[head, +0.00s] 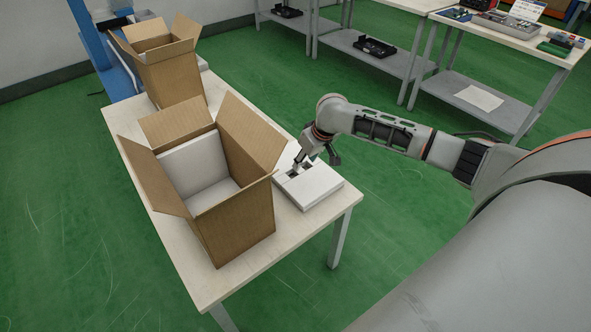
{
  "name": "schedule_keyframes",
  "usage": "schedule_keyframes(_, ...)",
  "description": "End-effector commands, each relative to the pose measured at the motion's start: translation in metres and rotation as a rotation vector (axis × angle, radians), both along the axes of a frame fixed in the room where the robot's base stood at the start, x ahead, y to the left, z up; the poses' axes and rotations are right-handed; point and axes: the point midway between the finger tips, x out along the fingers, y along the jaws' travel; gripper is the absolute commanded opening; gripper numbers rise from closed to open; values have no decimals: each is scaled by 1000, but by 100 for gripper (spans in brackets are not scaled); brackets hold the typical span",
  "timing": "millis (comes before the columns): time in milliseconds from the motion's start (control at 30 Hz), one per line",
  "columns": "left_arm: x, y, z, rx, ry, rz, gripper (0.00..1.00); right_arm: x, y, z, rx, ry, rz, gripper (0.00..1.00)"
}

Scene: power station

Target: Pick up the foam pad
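A white foam pad (318,190) with dark cut-outs in its top lies flat on the table, just right of the nearer open box. My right gripper (299,165) points down over the pad's far part, at or very close to its top surface. Whether its fingers touch the pad or are open or shut is too small to tell. My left gripper is not in view.
The nearer open cardboard box (237,221) has white lining inside on its back and bottom. Another open box (175,80) stands behind it on the same pale table (218,281). Workbenches (535,42) with trays and tools stand at the back right.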

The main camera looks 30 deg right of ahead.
Motion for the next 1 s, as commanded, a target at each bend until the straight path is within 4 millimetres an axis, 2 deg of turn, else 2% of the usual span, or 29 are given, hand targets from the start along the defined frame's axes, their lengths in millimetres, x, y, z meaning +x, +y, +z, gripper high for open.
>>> schedule_keyframes(33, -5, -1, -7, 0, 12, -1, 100, 1, 1, -11, 1, 6, 1, 39)
schedule_keyframes(167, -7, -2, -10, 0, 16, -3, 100, 4, 1, -18, 1, 5, 1, 39)
schedule_keyframes(333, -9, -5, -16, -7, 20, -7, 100, 12, -1, -41, 2, 9, 1, 39)
schedule_keyframes(500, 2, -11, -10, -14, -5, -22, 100, 21, -1, -61, 0, 8, 3, 39)
schedule_keyframes(633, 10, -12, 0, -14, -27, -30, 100, 25, -1, -59, 0, 2, 2, 39)
schedule_keyframes(767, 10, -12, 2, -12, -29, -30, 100, 25, -1, -57, 0, 0, 2, 39)
schedule_keyframes(900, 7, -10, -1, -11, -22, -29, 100, 25, -1, -57, 0, -1, 2, 5)
schedule_keyframes(1000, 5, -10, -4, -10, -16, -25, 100, 25, -1, -57, 0, -1, 2, 5)
